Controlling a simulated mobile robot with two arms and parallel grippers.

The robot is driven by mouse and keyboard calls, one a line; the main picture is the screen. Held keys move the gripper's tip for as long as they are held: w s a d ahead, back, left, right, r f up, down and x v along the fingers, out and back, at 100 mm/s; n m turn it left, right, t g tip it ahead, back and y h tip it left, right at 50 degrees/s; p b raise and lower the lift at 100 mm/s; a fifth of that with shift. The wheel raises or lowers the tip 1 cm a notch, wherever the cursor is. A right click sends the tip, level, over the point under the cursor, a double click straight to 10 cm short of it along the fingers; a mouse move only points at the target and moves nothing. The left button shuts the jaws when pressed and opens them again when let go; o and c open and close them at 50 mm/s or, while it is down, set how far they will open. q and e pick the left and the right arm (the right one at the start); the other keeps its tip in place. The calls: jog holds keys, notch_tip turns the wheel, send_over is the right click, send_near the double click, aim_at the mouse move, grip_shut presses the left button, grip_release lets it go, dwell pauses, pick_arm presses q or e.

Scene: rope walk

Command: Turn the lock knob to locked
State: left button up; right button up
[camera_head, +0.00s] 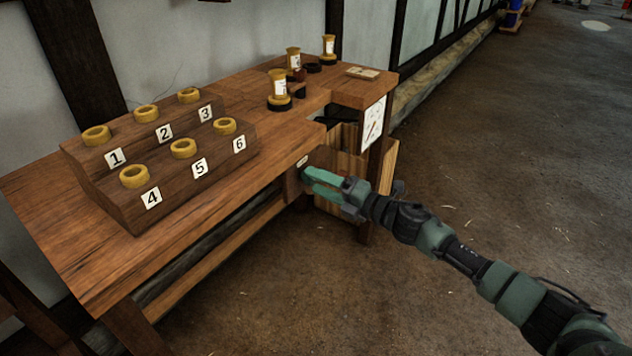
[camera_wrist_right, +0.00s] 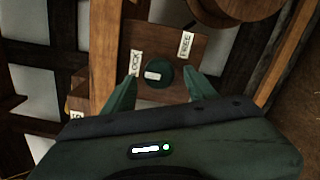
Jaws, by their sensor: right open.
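The lock knob (camera_wrist_right: 166,70) is a dark green round knob with a short white mark, on a brown wooden plate (camera_wrist_right: 160,40). The white mark lies roughly level, left of the knob's middle; I cannot tell which label it points to. A LOCK label (camera_wrist_right: 136,63) is up-left of the knob and a FREE label (camera_wrist_right: 186,45) up-right. My right gripper (camera_wrist_right: 163,86) is open, one finger on each side of the knob in the wrist view; contact is unclear. In the head view the right gripper (camera_head: 308,182) is at the table's front, and the knob is hidden.
The wooden table (camera_head: 60,210) bears a stepped rack (camera_head: 122,212) with numbered labels and yellow rings. Several spools (camera_head: 279,85) stand at the back. A slatted wooden crate (camera_head: 385,165) is beneath the right end. The floor at right is clear.

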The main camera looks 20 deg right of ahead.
pick_arm(q)
jog(key=shift+f, duration=0.2)
pick_arm(e)
jog(key=v, duration=0.6)
jog(key=shift+s+d, duration=0.15)
jog(key=shift+s, duration=0.1)
pick_arm(q)
jog(key=shift+w+r, duration=0.1)
jog(key=shift+r, duration=0.05)
